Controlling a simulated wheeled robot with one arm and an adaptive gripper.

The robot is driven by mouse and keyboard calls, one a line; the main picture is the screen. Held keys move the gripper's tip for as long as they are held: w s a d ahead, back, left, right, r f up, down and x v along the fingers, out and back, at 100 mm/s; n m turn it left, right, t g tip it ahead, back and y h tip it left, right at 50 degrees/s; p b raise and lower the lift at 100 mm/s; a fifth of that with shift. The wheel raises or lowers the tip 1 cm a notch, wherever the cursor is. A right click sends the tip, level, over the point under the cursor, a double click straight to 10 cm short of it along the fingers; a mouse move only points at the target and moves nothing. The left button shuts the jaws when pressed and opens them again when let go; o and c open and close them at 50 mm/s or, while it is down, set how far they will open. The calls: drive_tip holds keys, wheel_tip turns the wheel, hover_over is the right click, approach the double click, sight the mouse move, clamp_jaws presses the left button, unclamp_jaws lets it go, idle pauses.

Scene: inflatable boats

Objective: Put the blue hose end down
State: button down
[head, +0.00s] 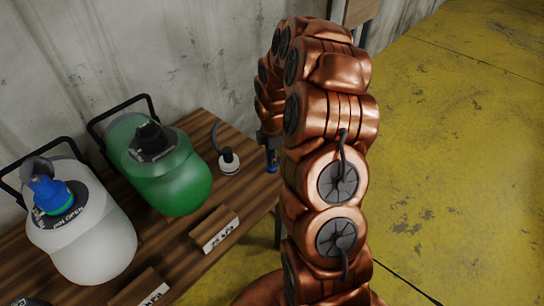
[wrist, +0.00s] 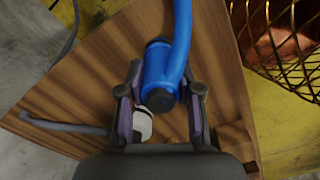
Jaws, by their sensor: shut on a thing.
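My gripper (head: 268,145) is largely hidden behind my arm in the head view, near the right end of the wooden table. In the wrist view my gripper (wrist: 160,105) has a finger on each side of the blue hose end (wrist: 157,75) and is shut on it. A bright blue hose (wrist: 182,35) runs from it toward the top of the picture. A small blue part of the hose end (head: 271,167) shows below the gripper in the head view. It appears above the table edge; whether it touches the wood, I cannot tell.
The wooden table (head: 215,135) carries a green tank (head: 170,180), a white tank (head: 85,240) with a blue fitting (head: 50,195), and label blocks (head: 215,228). A small white-and-black fitting (head: 229,163) with a grey hose stands near the gripper. A wire mesh (wrist: 280,45) is beside the table.

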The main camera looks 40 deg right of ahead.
drive_tip(key=c, duration=0.8)
unclamp_jaws()
wheel_tip(320, 180, up, 11)
drive_tip(key=shift+f, duration=0.1)
drive_tip(key=shift+a+r, duration=0.1)
drive_tip(key=shift+r, duration=0.65)
drive_tip(key=s+a+r+m, duration=0.3)
drive_tip(key=s+a+r, duration=0.15)
drive_tip(key=a, duration=0.35)
drive_tip(key=s+a+m+g, duration=0.1)
drive_tip(key=s+a+m, duration=0.3)
drive_tip(key=s, duration=0.5)
drive_tip(key=s+a+r+m+g, duration=0.1)
drive_tip(key=s+a+m, duration=0.2)
drive_tip(key=s, duration=0.6)
drive_tip(key=s+a+m, duration=0.4)
drive_tip(key=s+a, duration=0.1)
drive_tip(key=s, duration=0.4)
drive_tip(key=shift+a+r+m+g, duration=0.25)
drive_tip(key=shift+a+m+g, duration=0.05)
drive_tip(key=shift+a+g, duration=0.1)
